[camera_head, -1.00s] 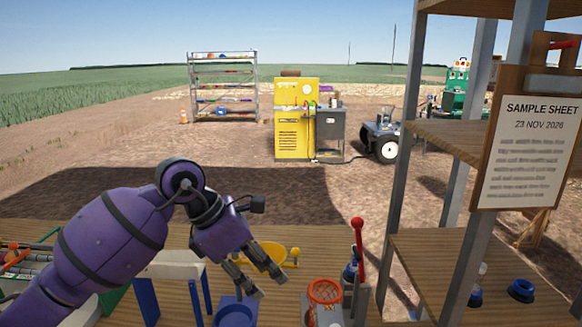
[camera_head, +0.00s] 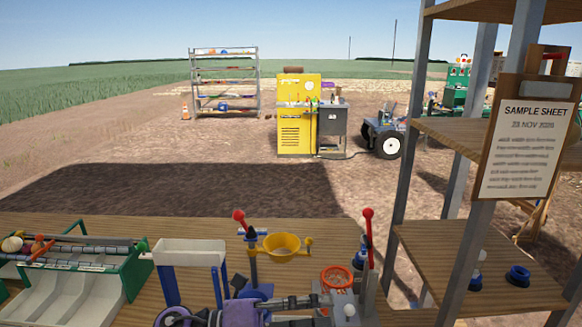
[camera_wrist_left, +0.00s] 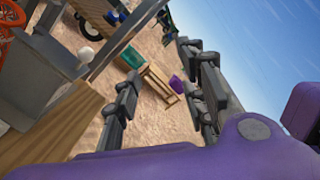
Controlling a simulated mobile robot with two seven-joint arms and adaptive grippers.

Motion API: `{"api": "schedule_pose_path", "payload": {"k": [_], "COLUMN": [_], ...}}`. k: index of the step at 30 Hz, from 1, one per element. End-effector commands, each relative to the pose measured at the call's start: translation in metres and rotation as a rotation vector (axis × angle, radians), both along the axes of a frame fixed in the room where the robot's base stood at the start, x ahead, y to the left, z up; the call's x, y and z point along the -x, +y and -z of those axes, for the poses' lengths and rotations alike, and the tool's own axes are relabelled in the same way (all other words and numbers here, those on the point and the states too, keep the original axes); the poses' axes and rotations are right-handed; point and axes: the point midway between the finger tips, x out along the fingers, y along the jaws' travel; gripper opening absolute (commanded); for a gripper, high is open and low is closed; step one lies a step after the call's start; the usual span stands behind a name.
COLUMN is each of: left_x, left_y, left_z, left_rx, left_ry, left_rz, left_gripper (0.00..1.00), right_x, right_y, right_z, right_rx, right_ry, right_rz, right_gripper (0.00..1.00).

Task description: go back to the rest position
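My left gripper (camera_head: 318,310) is low at the bottom edge of the head view, its purple body lying sideways with the fingers pointing right. The wrist view shows the two dark fingers of the left gripper (camera_wrist_left: 160,62) well apart with nothing between them. In the head view the fingers are just in front of the orange basket (camera_head: 337,277); I cannot tell whether they touch its stand. My right gripper is not in view.
On the wooden table (camera_head: 200,228) stand a green sorting tray (camera_head: 130,275), a white hopper (camera_head: 190,253) on blue legs and a yellow funnel (camera_head: 282,246). A red-knobbed lever (camera_head: 368,240) rises beside the basket. Shelves (camera_head: 440,250) with a sample sheet (camera_head: 525,150) stand at right.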

Motion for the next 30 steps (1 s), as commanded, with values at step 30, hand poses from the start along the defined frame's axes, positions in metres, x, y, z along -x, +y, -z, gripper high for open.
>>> {"api": "schedule_pose_path", "payload": {"k": [30], "left_x": [0.253], "left_y": [0.24], "left_z": [0.352], "left_rx": [1.276], "left_ry": [2.038], "left_rz": [-1.604], "left_gripper": [0.38], "right_x": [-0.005], "right_y": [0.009], "right_z": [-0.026], "right_rx": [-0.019], "right_ry": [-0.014], "right_rz": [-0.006], "right_gripper": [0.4]}}
